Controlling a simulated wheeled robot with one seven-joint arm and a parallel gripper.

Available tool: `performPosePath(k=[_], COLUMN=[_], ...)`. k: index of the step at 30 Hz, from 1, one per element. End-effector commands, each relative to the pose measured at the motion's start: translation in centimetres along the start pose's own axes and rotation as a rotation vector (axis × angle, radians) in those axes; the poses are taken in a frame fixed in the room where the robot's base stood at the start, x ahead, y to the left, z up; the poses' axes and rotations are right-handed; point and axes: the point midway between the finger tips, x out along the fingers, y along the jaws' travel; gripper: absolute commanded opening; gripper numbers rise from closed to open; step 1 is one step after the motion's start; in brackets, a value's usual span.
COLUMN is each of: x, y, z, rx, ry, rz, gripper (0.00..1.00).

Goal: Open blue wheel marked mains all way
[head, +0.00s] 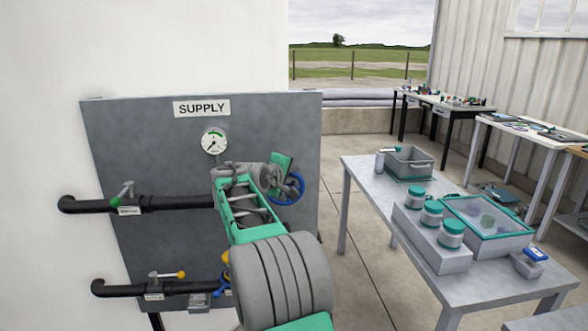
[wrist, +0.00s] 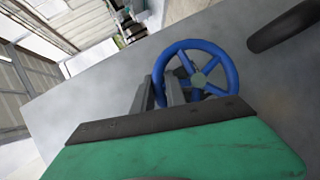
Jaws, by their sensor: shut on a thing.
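The blue wheel (head: 297,189) is at the right part of the grey supply panel, partly hidden behind my gripper. In the wrist view the blue wheel (wrist: 234,72) shows its rim, spokes and a grey-green hub. My gripper (head: 284,183) is at the wheel's left side. In the wrist view the grey fingers of my gripper (wrist: 161,90) sit on either side of the left part of the rim, shut on it. No "mains" label can be read; my arm hides part of the panel.
The grey panel (head: 130,135) carries a gauge (head: 214,141), a green-handled pipe valve (head: 124,190) and a yellow-handled one (head: 168,275). A table (head: 362,175) with jars and boxes stands at right. Floor shows between panel and table.

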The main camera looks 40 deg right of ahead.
Motion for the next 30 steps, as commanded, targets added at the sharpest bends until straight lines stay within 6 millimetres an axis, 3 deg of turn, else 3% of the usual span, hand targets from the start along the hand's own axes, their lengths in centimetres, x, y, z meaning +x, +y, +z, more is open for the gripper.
performPosePath(k=[12, 29, 30], x=[-0.56, -0.62, -0.62], y=[0.06, 0.15, 0.16], z=[-0.83, -0.89, -0.89], rx=[-0.17, -0.191, -0.191], ry=[-0.042, -0.049, -0.049], rz=[0.113, 0.134, 0.134], gripper=[0.0, 0.0, 0.18])
